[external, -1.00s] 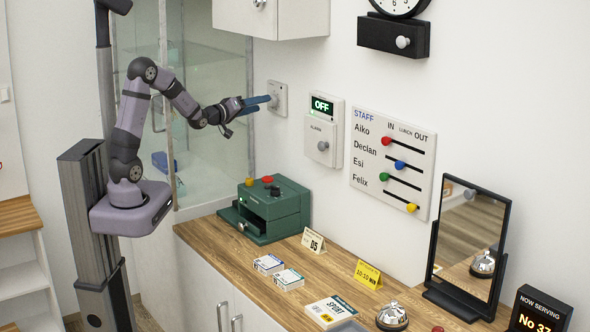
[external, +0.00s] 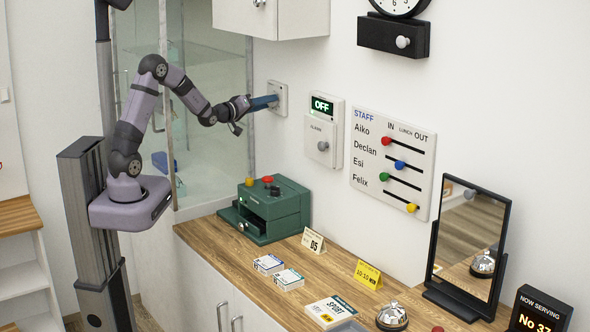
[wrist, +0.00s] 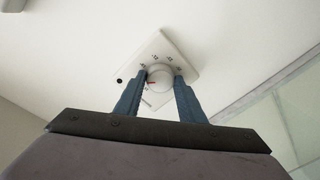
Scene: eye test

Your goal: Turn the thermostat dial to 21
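The thermostat (external: 283,90) is a square white plate on the wall, left of the alarm box. In the wrist view its round white dial (wrist: 160,77) has a red mark on its left side. Small numbers ring the dial's upper side, too small to read surely. My gripper (external: 273,101) is at the thermostat. In the wrist view its two blue fingers (wrist: 160,80) stand on either side of the dial and appear to be shut on it. In the external view the fingers hide most of the dial.
The alarm box (external: 323,130) reading OFF and the staff board (external: 394,163) with coloured sliders are on the wall to the right. A white cabinet (external: 285,20) hangs above. A green machine (external: 265,212) stands on the wooden counter (external: 215,233) below. Glass panels are at left.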

